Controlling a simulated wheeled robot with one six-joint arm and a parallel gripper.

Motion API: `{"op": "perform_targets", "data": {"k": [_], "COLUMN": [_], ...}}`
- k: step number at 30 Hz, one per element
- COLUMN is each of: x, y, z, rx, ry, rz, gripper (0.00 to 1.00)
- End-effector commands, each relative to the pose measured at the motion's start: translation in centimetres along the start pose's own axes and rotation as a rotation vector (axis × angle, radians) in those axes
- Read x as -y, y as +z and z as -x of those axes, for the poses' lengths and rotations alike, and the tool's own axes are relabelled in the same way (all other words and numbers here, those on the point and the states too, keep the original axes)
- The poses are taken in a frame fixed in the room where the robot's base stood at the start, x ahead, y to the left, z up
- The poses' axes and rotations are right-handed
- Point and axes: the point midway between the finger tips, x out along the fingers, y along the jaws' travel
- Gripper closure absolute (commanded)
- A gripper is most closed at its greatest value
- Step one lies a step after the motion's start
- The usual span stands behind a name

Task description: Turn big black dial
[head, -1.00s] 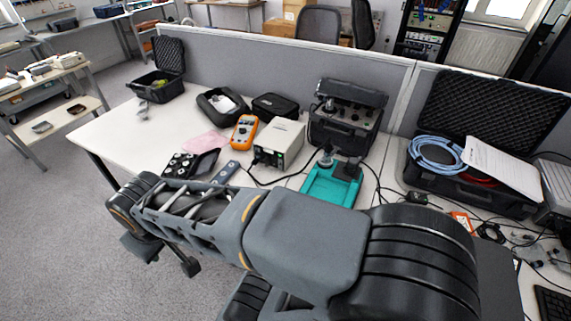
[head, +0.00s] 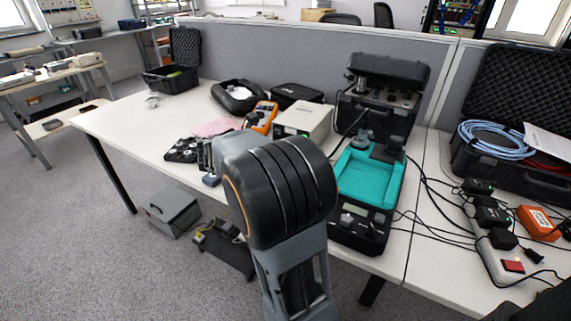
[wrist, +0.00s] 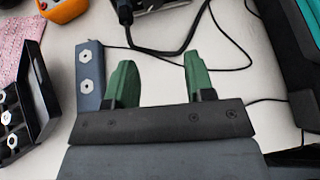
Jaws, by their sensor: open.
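A black device with a teal top (head: 365,178) stands at the table's front edge, right of my arm in the head view. Its front panel has a small display and a small dark round knob (head: 379,217), too small to make out well. Its black and teal edge shows at the right of the wrist view (wrist: 306,75). My gripper (wrist: 160,80) has green fingers, spread apart and empty, above the white table left of that device. I cannot tell for sure which knob is the big black dial.
A white box instrument (head: 303,121), an orange multimeter (head: 262,116) and an open black case with knobs (head: 380,98) stand behind. A grey-blue block (wrist: 90,75) lies beside my left finger. Black cables cross the table. Power adapters (head: 490,212) clutter the right.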

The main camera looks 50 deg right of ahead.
Motion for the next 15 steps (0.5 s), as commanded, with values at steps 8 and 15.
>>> {"op": "perform_targets", "data": {"k": [8,15], "x": [-1.1,-1.0], "y": [-0.3,0.0], "z": [-4.0,-8.5], "rx": [0.081,0.080], "ry": [-0.009,-0.009], "rz": [0.158,0.158], "gripper": [0.51,0.51]}}
